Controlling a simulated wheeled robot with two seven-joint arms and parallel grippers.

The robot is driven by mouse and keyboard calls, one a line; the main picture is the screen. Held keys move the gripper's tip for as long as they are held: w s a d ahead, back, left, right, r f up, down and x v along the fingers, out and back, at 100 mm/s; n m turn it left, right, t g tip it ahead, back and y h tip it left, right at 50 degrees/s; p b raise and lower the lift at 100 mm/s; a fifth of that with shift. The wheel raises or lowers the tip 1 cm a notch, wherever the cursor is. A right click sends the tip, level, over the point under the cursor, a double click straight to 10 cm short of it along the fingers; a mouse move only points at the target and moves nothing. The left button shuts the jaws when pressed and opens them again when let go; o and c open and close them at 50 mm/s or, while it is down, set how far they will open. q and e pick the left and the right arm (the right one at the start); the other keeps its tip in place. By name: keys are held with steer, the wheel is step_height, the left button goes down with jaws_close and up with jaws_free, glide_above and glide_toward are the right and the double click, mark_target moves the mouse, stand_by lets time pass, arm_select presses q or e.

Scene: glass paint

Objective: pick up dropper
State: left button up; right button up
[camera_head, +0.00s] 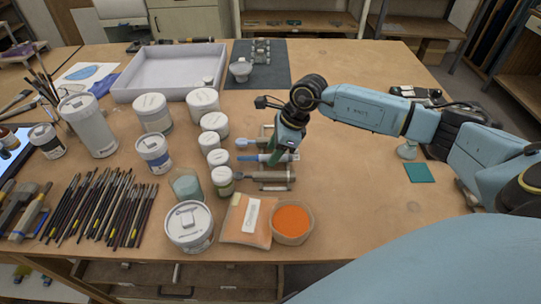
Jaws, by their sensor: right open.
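My right gripper (284,154) is open over a short row of slim tools in the middle of the table, its jaws pointing down. One tool has a rounded blue-grey end (243,143), a blue one (250,157) lies just below it, and a brown-handled one (262,175) lies nearer the front edge. The blue-grey-ended tool looks most like the dropper, but I cannot tell for sure. The gripper hides the right parts of the upper tools, and I cannot tell whether it touches them. My left gripper is not in view.
White-lidded jars (215,122) stand in a column close left of the tools. A bowl of orange powder (291,221) and an orange packet (246,220) are in front. Many brushes (100,205) lie at left. The table right of the bowl is clear.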

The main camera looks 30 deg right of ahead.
steer(key=shift+a+f, duration=0.15)
steer(key=shift+f, duration=0.3)
steer(key=shift+f+b, duration=0.25)
steer(key=shift+b, duration=0.05)
stand_by(0.4)
steer(key=shift+w, duration=0.1)
jaws_close()
